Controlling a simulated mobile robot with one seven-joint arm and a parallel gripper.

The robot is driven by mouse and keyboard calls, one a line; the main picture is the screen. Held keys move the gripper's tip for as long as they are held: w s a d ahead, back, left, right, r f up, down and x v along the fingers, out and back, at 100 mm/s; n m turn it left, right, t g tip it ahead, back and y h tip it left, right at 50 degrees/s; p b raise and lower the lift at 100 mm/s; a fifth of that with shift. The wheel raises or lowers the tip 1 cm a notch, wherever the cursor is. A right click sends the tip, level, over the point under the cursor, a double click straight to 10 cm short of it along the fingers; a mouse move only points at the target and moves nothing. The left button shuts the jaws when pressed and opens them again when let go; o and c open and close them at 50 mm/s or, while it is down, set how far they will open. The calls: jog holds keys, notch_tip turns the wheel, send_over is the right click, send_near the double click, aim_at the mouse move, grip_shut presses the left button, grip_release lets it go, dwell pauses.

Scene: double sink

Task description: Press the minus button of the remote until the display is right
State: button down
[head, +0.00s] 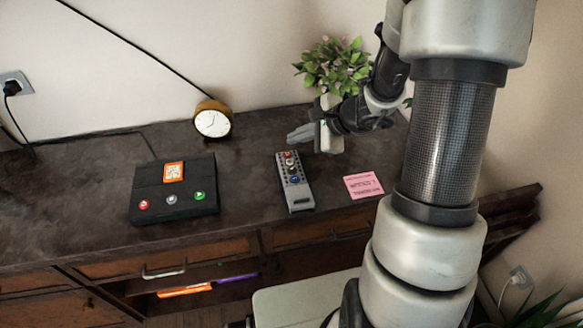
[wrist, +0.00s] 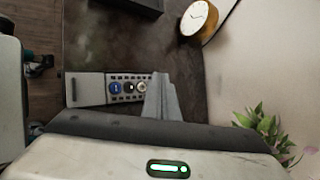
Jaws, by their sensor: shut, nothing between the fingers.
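The remote (head: 299,195) lies on the dark dresser top with its long side pointing away from me. Its far half carries a red, a pale and a blue button; their marks are too small to read. It also shows in the wrist view (wrist: 88,89), left of the fingers. My gripper (head: 291,135) is shut and empty, its fingers pointing left just behind the remote's far end. In the wrist view the fingertips (wrist: 160,76) sit beside the red-button end and hide part of it. A black box (head: 145,188) has an orange panel (head: 173,171) whose content I cannot read.
The box has red, grey and green buttons at its front. A pink note (head: 363,185) lies right of the remote, its writing unreadable. A wooden clock (head: 212,120) stands at the back, and a potted plant (head: 328,66) behind my gripper. An open drawer (head: 180,276) is below the top.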

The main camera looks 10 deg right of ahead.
jog(key=shift+f, duration=0.1)
jog(key=b, duration=0.6)
send_over(292, 170)
jog(key=d, duration=0.1)
jog(key=f, duration=0.7)
jog(key=shift+s+f, duration=0.35)
jog(key=shift+s, duration=0.05)
jog(key=shift+f+b, duration=0.45)
jog(key=shift+b, duration=0.25)
jog(key=shift+f, duration=0.2)
jog(key=shift+f+b, duration=0.25)
jog(key=shift+b, duration=0.45)
jog(key=shift+f+b, duration=0.45)
jog(key=shift+b, duration=0.1)
dwell(0.6)
jog(key=shift+r, duration=0.1)
jog(key=shift+r+p, duration=0.55)
jog(key=shift+r, duration=0.25)
